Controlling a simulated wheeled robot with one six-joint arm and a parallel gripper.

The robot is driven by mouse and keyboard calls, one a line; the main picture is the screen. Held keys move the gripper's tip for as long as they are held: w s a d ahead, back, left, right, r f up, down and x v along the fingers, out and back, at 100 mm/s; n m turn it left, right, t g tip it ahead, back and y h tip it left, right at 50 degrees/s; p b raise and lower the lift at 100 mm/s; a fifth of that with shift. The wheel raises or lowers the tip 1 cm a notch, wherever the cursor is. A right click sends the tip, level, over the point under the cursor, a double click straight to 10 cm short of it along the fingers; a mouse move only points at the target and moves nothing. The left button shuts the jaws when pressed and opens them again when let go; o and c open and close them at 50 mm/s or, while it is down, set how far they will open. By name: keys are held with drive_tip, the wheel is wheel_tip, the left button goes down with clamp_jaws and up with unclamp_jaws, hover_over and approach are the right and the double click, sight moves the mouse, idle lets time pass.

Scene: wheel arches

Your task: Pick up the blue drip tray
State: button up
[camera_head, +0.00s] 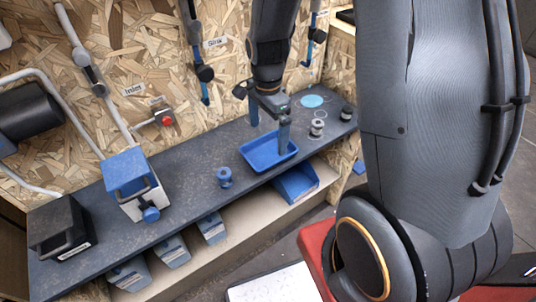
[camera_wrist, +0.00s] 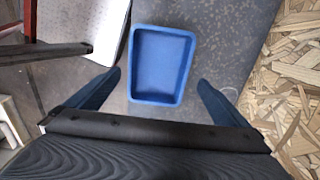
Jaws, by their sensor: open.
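The blue drip tray (camera_head: 264,155) is a shallow rectangular tray lying flat on the dark shelf (camera_head: 190,190), right of its middle. In the wrist view the empty tray (camera_wrist: 160,66) shows whole, its long side running up the picture. My gripper (camera_head: 269,136) is open above the tray, pointing down. In the wrist view the fingers of my gripper (camera_wrist: 159,76) stand left and right of the tray, with a gap on each side. I cannot tell the exact height between fingertips and tray.
A blue spool (camera_head: 224,178) stands left of the tray. Metal cylindrical parts (camera_head: 316,128) and a light-blue disc (camera_head: 312,101) are to its right. A blue-topped clamp box (camera_head: 127,170) and a black box (camera_head: 60,226) stand farther left. The chipboard wall (camera_head: 150,50) rises behind the shelf.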

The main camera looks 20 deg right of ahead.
sight(269, 155)
drive_tip(key=shift+s+d+f, duration=0.1)
drive_tip(key=shift+f, duration=1.35)
drive_tip(key=shift+s+d+f, duration=0.1)
drive_tip(key=shift+f, duration=1.3)
drive_tip(key=c, duration=1)
drive_tip(key=shift+r, duration=0.1)
